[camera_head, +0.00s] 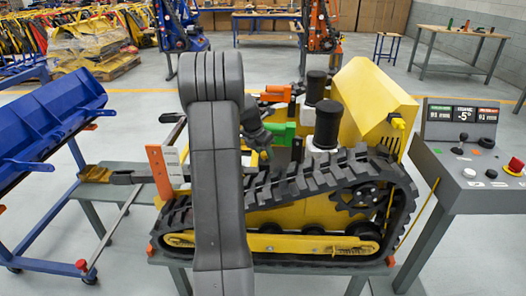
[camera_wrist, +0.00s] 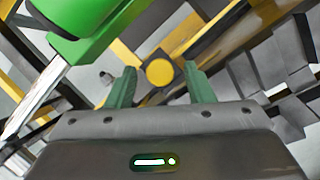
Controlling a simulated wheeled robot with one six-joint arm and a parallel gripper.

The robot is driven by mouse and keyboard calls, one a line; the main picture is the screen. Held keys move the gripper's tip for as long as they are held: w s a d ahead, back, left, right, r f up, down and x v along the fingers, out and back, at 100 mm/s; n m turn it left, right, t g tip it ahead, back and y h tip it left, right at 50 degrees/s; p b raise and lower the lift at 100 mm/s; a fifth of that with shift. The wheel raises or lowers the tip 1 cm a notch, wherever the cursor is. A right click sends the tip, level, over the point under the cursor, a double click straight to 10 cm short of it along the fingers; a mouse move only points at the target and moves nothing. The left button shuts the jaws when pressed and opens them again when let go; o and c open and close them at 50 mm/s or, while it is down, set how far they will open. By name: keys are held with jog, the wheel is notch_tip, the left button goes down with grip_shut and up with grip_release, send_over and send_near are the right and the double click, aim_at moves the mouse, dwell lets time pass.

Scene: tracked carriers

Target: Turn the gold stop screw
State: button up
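A round gold disc, which looks like the head of the gold stop screw (camera_wrist: 160,72), shows in the wrist view between and just beyond my fingertips. My gripper (camera_wrist: 160,74) has its two green fingers spread apart, one on each side of the disc. There is a gap on both sides, and I cannot tell whether the tips reach as deep as the disc. In the head view my grey arm stands in front of the tracked carrier (camera_head: 330,211), and the screw is not visible there.
A green handle (camera_head: 283,132) and an orange handle (camera_head: 274,93) sit on the carrier close to my gripper. The green part (camera_wrist: 85,30) fills the wrist view's upper left. A black track (camera_head: 330,178) runs along the near side. A control console (camera_head: 465,160) stands at right.

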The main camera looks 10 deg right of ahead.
jog(key=c, duration=0.9)
jog(key=shift+m+p, duration=0.3)
jog(key=shift+p, duration=0.05)
jog(key=m+p, duration=0.1)
jog(key=m+g+p, duration=0.1)
jog(key=m+p, duration=0.1)
jog(key=shift+w+a+r+m+g+h, duration=0.1)
jog(key=shift+w+r+m+g+h, duration=0.1)
jog(key=shift+m+g+h, duration=0.1)
jog(key=m+g+p, duration=0.1)
jog(key=m, duration=0.1)
jog(key=m+p, duration=0.2)
jog(key=shift+w+f+m+g, duration=0.15)
jog(key=shift+m+g, duration=0.25)
jog(key=shift+p, duration=0.35)
jog(key=o, duration=1)
